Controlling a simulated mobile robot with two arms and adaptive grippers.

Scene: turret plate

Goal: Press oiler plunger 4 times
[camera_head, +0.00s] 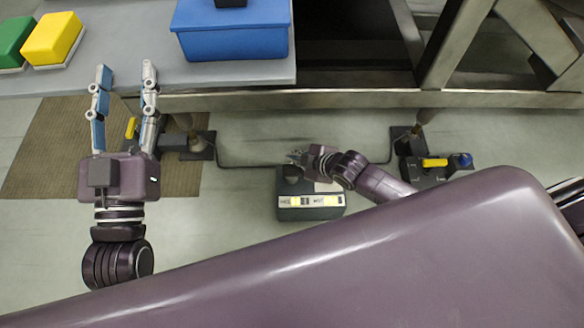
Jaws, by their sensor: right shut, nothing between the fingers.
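A dark grey box (311,213) with a pale label strip stands low, near the floor, in the middle of the head view; it looks like the oiler. A dark round knob (291,174) shows at its back left, perhaps the plunger. My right gripper (295,156) is shut and empty just behind and above the box. It is small and partly hidden by its own wrist, so I cannot tell whether it touches the knob. My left gripper (122,90) is open and empty at the left, its fingers pointing toward the grey table edge, well away from the box.
A grey table (120,70) at the back left carries a blue bin (232,40), a yellow block (52,38) and a green block (14,42). A metal frame beam (470,99) runs across behind the box. Dark foot units (425,170) with yellow parts and a black cable (255,166) lie below it.

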